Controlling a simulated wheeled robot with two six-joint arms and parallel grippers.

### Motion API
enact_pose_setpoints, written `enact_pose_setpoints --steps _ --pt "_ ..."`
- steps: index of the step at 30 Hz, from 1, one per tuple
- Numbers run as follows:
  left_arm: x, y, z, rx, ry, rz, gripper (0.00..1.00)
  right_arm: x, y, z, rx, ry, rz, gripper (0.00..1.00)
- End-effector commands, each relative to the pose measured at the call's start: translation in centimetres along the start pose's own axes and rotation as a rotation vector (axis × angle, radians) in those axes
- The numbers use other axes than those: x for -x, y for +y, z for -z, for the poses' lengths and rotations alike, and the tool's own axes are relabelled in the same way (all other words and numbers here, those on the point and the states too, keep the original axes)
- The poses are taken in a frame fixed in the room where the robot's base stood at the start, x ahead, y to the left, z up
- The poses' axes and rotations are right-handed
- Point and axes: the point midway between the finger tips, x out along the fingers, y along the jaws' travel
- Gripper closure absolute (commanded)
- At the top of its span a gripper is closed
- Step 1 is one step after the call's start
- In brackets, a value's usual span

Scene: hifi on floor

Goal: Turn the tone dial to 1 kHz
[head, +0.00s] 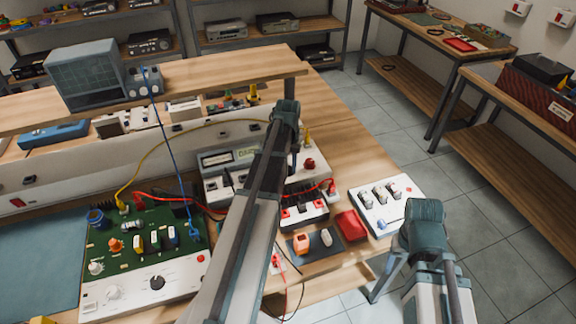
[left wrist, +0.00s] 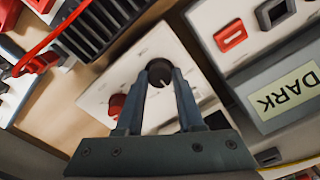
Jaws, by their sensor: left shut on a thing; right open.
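The dial, a round black knob (left wrist: 160,72), sits on a small white panel (left wrist: 103,92) in the left wrist view. My left gripper (left wrist: 161,80) is shut on this knob, one finger on each side. A red knob (left wrist: 117,104) is beside the left finger on the same panel. In the head view my left gripper (head: 294,163) is mostly behind my own arm, next to the red knob (head: 308,163), and the black dial is hidden there. Its scale markings are too small to read. My right gripper (head: 377,290) is open and empty, low at the right.
A meter with a display reading "DARK" (left wrist: 284,98) stands close by. A green circuit board (head: 140,232) with knobs is at left. A white switch box (head: 405,190) and a red block (head: 351,225) are near the bench's right edge. Red, yellow and blue cables cross the bench.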

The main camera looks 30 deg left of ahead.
Motion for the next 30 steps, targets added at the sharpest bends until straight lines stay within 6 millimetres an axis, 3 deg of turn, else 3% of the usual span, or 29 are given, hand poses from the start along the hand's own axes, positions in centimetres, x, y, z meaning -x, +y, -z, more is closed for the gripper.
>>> enact_pose_setpoints --steps 6,7,11,23,30 --pt "0.0 0.0 0.0 0.001 0.0 0.0 1.0 0.0 0.0 0.0 0.0 0.0 0.0 0.36" --pt "0.0 0.0 0.0 0.001 0.0 0.0 0.58 0.0 0.0 0.0 0.0 0.0 0.0 0.36" --pt "0.0 0.0 0.0 0.001 0.0 0.0 0.35 0.0 0.0 0.0 0.0 0.0 0.0 0.36" --pt "0.2 0.0 0.0 0.002 0.0 0.0 0.33 0.2 0.0 0.0 0.0 0.0 0.0 0.36" --pt "2.0 0.0 0.0 0.002 0.0 0.0 0.33 2.0 0.2 -0.1 0.0 0.0 0.0 0.36"
